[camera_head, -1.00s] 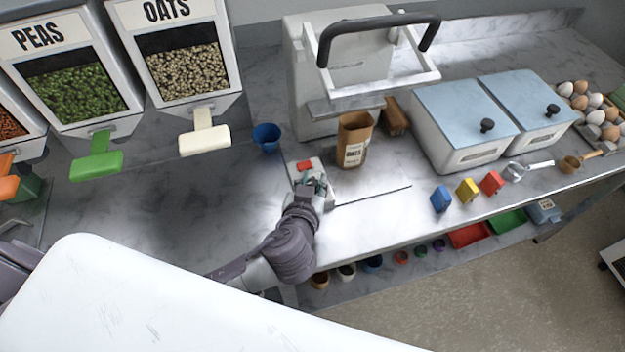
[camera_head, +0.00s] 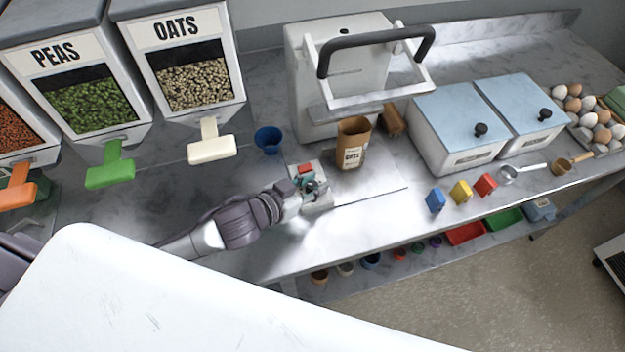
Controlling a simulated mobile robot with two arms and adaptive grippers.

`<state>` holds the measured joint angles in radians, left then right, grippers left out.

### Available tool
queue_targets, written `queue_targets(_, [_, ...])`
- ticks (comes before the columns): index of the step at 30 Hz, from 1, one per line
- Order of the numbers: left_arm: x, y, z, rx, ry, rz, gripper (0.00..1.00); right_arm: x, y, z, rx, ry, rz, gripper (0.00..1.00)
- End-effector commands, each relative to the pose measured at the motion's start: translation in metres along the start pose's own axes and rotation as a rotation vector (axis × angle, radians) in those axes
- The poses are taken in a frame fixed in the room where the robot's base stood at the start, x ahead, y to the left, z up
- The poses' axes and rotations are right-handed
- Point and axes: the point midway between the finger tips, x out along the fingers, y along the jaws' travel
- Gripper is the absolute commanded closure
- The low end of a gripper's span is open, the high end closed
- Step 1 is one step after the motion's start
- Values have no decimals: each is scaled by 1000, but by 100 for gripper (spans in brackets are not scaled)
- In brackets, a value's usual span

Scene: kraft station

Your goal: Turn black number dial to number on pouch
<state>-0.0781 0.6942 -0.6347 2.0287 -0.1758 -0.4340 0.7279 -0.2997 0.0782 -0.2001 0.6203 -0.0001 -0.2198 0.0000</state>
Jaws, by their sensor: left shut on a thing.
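A small light device (camera_head: 323,200) with a red button (camera_head: 305,169) lies on the counter, in front of the pouch. My left gripper (camera_head: 312,187) reaches in from the left and is shut at the device, on what appears to be the black dial, which the fingers mostly hide. The dial's number cannot be read. The brown kraft pouch (camera_head: 352,135) stands upright and open-topped behind the device. Its white label (camera_head: 352,157) carries dark print too small to read. My right gripper is not in view.
The white machine (camera_head: 300,75) with a dark handle stands behind the pouch. A blue cup (camera_head: 268,139) is left of it. Blue (camera_head: 435,200), yellow (camera_head: 461,192) and red (camera_head: 485,185) blocks stand at the right front.

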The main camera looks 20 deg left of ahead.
Motion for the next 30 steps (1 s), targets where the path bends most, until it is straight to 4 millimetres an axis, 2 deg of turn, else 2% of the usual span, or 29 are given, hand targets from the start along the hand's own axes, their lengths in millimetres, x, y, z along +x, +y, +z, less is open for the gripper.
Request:
queue_targets(14, [0, 0, 0, 8, 1, 14, 100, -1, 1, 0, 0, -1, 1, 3])
queue_targets(15, [0, 0, 0, 8, 1, 14, 65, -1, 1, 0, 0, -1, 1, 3])
queue_targets(19, [0, 0, 0, 7, 1, 14, 44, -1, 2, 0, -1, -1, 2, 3])
queue_targets(30, [-4, 0, 0, 6, 0, 14, 44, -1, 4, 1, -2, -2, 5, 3])
